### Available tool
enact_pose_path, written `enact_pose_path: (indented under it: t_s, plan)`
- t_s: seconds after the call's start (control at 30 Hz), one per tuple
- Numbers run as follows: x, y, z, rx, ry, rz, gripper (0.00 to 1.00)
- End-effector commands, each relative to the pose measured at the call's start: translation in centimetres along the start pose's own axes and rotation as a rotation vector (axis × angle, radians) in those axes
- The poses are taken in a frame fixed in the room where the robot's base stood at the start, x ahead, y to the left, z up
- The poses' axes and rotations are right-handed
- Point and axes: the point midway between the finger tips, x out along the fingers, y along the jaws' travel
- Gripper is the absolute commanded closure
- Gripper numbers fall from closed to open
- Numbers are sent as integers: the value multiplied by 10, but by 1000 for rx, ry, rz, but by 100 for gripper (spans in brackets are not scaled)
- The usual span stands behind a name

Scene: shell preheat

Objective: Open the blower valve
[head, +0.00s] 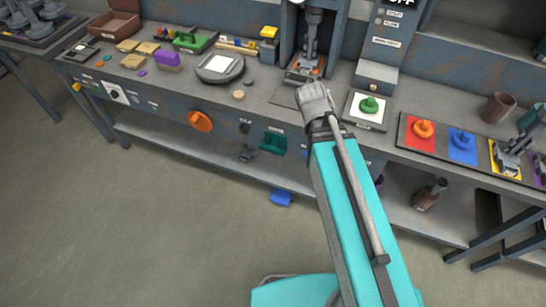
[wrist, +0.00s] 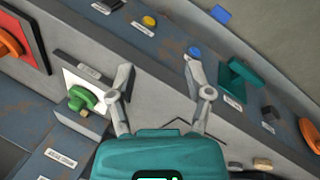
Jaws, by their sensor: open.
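I cannot tell which fitting is the blower valve; the small labels are unreadable. Candidates are a green knob on a white plate (head: 369,105), which also shows in the wrist view (wrist: 82,97), a teal handle (wrist: 237,78) on the bench front, an orange handwheel (wrist: 310,132), and small blue (wrist: 194,53) and yellow (wrist: 149,21) knobs. My gripper (wrist: 159,72) is open and empty in the wrist view. Its right fingertip appears near the blue knob; contact cannot be told. In the head view the fingers are hidden or unclear around my arm's end.
A red panel with an orange knob (head: 423,129) and a blue panel (head: 462,147) lie on the bench at right. A grey machine (head: 305,68) stands behind my arm. The floor at left is free.

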Motion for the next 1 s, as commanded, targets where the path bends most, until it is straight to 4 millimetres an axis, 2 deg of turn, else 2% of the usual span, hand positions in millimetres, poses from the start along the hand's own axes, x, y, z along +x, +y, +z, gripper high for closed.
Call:
enact_pose_path:
  t_s: [0.03,0.3,0.6,1.0]
  plan:
    - [17,-10,-4,-17,6,30,34]
    - [49,-38,-17,-95,44,193,34]
    - [78,-72,-33,-174,101,374,34]
    - [107,-126,-51,-267,199,610,34]
